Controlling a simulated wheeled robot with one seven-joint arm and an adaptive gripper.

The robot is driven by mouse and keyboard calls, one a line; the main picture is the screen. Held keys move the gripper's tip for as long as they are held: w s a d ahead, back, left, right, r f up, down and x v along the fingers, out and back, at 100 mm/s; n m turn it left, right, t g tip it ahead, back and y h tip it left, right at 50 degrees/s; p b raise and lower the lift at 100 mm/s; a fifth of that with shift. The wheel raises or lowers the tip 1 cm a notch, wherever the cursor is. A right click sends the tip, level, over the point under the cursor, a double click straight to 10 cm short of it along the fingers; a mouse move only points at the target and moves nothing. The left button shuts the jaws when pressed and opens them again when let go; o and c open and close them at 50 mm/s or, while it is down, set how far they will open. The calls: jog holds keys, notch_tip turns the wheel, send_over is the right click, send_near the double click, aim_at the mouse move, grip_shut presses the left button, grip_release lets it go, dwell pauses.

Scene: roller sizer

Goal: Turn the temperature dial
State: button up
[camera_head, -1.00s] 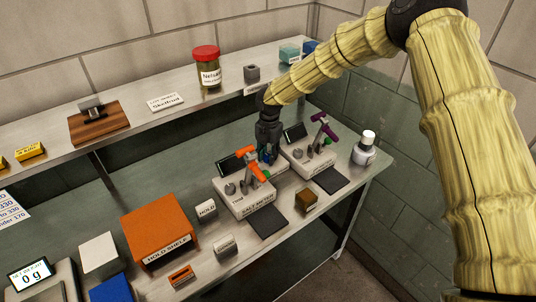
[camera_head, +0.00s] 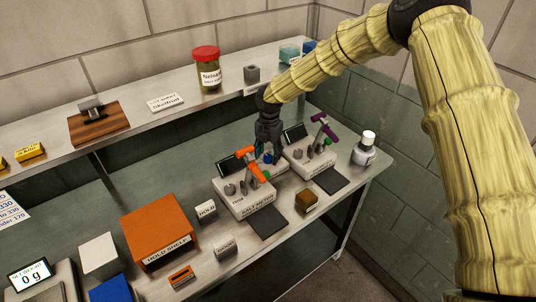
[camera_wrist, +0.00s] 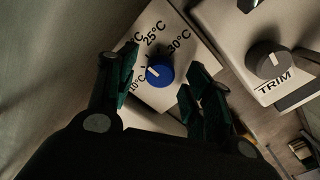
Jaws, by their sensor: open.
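The temperature dial is a blue knob (camera_wrist: 159,71) with a white pointer mark, on a white plate (camera_wrist: 172,98) printed with 10°C, 25°C and 30°C labels. In the wrist view the pointer aims up and left, between the 10°C and 25°C labels. My gripper (camera_wrist: 155,82) is open, with one dark green finger on each side of the knob in the picture. I cannot tell how far above the knob the fingertips are.
A meter with an orange lever (camera_head: 258,167) stands in front of the dial; another with a purple lever (camera_head: 324,128) stands to its right. A grey TRIM knob (camera_wrist: 268,60) is close by. A white bottle (camera_head: 365,149) and orange hold shelf (camera_head: 158,222) stand farther off.

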aim_at(269, 156)
jog(key=shift+d+r, duration=0.1)
jog(key=shift+r, duration=3.25)
jog(key=shift+s, duration=0.1)
